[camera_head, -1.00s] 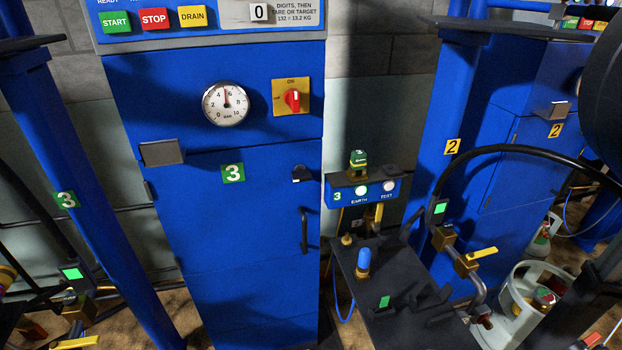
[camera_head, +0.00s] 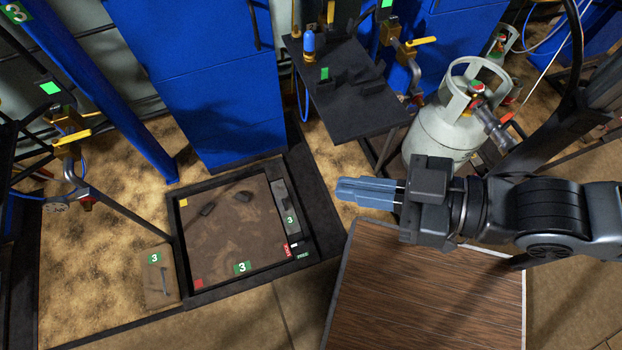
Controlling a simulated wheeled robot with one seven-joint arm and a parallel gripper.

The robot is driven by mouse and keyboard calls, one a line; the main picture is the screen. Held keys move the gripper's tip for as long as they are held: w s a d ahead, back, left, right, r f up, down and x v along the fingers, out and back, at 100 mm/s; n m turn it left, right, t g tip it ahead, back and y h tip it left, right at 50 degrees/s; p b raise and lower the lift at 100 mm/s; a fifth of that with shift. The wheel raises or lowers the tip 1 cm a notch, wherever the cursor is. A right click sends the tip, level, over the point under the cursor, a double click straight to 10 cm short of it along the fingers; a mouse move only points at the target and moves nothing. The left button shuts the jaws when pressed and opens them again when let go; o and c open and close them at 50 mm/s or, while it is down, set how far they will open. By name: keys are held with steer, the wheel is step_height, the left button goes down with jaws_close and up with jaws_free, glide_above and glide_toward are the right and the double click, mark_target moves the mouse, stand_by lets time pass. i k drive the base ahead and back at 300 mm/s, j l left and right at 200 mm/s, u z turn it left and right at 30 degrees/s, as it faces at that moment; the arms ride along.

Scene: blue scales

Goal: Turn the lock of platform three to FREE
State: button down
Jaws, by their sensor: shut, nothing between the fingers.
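Platform three (camera_head: 240,268) is a dark-framed square plate low on the floor, with a green "3" label at its front edge. Its lock (camera_head: 296,246) is at the front right corner, with a small red label on the left and a small green FREE label on the right. A small pale part shows between the labels; which one the lock's handle points at is too small to tell. My gripper (camera_head: 345,190) reaches in from the right with blue-grey fingers, shut and empty. In the picture it is right of and above the lock, apart from it.
A wood-topped surface (camera_head: 425,300) is below my gripper in the picture. A grey gas cylinder (camera_head: 440,135) stands behind it. A black side table (camera_head: 350,110) and blue cabinet three (camera_head: 215,110) are at the back. A small tan plate (camera_head: 160,290) lies left of the platform.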

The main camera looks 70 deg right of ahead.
mark_target(301, 244)
steer(key=k+j+z, duration=0.1)
steer(key=k, duration=0.35)
steer(key=k+j, duration=0.25)
steer(key=k, duration=0.2)
steer(key=k+l+z, duration=0.2)
steer(key=k+l, duration=0.15)
steer(key=i+j+z, duration=0.25)
steer(key=i+j, duration=0.2)
steer(key=i+j+z, duration=0.15)
steer(key=j, duration=0.25)
steer(key=i+j+z, duration=0.3)
steer(key=i+j, duration=0.15)
steer(key=j, duration=0.2)
steer(key=i+j+z, duration=0.1)
steer(key=j, duration=0.25)
steer(key=i+j+z, duration=0.15)
steer(key=j, duration=0.25)
steer(key=i+j+z, duration=0.15)
steer(key=j, duration=0.25)
